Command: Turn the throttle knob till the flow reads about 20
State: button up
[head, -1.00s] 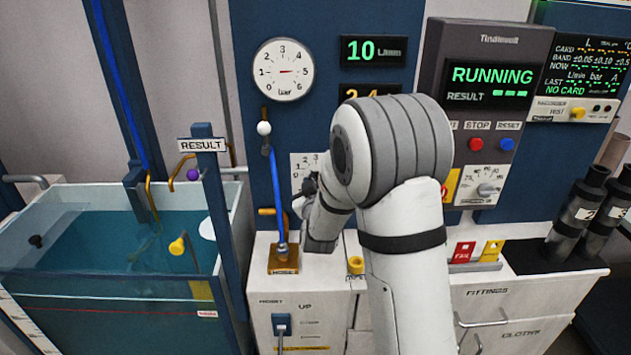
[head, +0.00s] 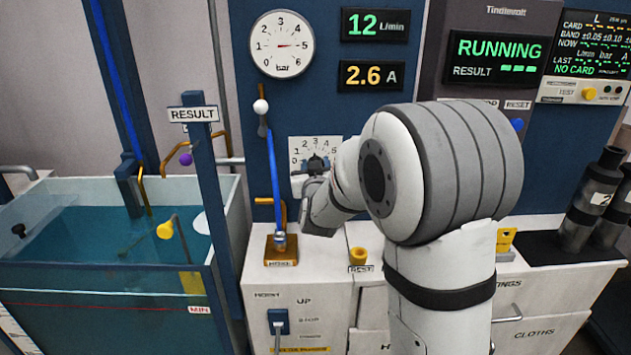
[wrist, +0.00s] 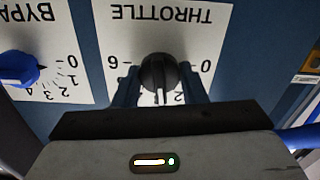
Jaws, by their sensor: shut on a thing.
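The black throttle knob (wrist: 158,72) sits on a white scale plate lettered THROTTLE (wrist: 205,35), upside down in the wrist view. My gripper (wrist: 158,90) is shut on the knob, one finger on each side. In the head view the scale plate (head: 307,142) shows beside my gripper (head: 318,180), and my arm covers what lies to its right. The knob's exact setting is hard to read. The green flow display (head: 375,24) reads 12 L/min.
A blue bypass knob (wrist: 20,72) is to the left in the wrist view. The pressure gauge (head: 281,44) and the amber 2.6 A display (head: 371,75) are above. The blue hose (head: 274,180) runs close to my gripper's left. The control box (head: 495,55) reads RUNNING.

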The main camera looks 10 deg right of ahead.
jog(key=shift+f+m+b, duration=0.1)
jog(key=shift+m+b, duration=0.9)
jog(key=shift+b, duration=0.35)
jog(key=o, duration=1)
jog(key=shift+s, duration=0.1)
jog(key=s, duration=0.5)
jog(key=s+a, duration=0.1)
jog(key=s, duration=0.1)
jog(key=shift+s, duration=0.3)
